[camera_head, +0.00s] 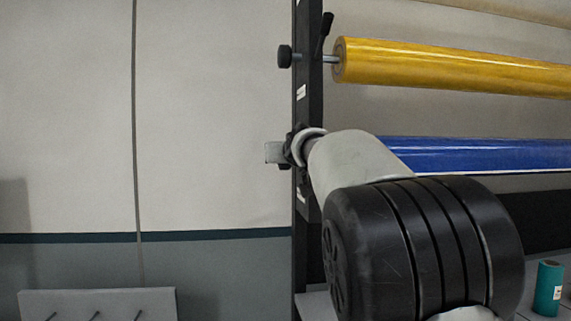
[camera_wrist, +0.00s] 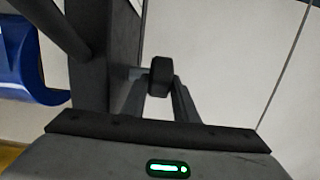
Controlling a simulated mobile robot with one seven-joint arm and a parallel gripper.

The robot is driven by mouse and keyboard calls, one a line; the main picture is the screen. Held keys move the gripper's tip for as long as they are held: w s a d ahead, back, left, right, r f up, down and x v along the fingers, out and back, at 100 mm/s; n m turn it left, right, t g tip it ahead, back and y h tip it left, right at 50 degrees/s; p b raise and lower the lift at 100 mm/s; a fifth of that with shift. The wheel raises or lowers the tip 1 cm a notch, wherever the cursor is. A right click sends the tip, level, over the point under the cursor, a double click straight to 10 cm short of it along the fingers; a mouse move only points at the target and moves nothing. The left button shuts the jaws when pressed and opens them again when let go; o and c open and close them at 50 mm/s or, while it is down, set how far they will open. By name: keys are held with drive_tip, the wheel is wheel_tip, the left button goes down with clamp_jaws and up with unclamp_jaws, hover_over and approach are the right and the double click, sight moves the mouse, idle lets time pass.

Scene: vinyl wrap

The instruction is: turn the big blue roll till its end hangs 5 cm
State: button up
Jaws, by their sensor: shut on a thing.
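The big blue roll (camera_head: 480,152) lies horizontally on the rack, below a yellow roll. My arm hides its left end in the head view. A pale line runs along its lower edge; I cannot tell how far any loose end hangs. Part of the blue roll (camera_wrist: 18,52) shows at the left of the wrist view. My gripper (camera_wrist: 160,88) is shut on a black knob (camera_wrist: 160,74) on the outer side of the rack post. In the head view, my gripper (camera_head: 286,151) is at the post, level with the blue roll, and the knob is mostly hidden.
The dark rack post (camera_head: 302,80) stands beside my gripper. The yellow roll (camera_head: 450,70) has its own knob (camera_head: 285,56) and a black lever (camera_head: 325,32) above. A teal roll (camera_head: 548,288) stands lower right. The wall area left of the post is clear.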

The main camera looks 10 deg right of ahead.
drive_tip(key=o, duration=0.8)
drive_tip(key=s, duration=0.5)
drive_tip(key=s+r+b, duration=0.1)
drive_tip(key=s, duration=0.5)
drive_tip(key=s+r+b, duration=0.1)
drive_tip(key=s, duration=0.5)
drive_tip(key=shift+s+r, duration=0.1)
drive_tip(key=shift+s, duration=0.05)
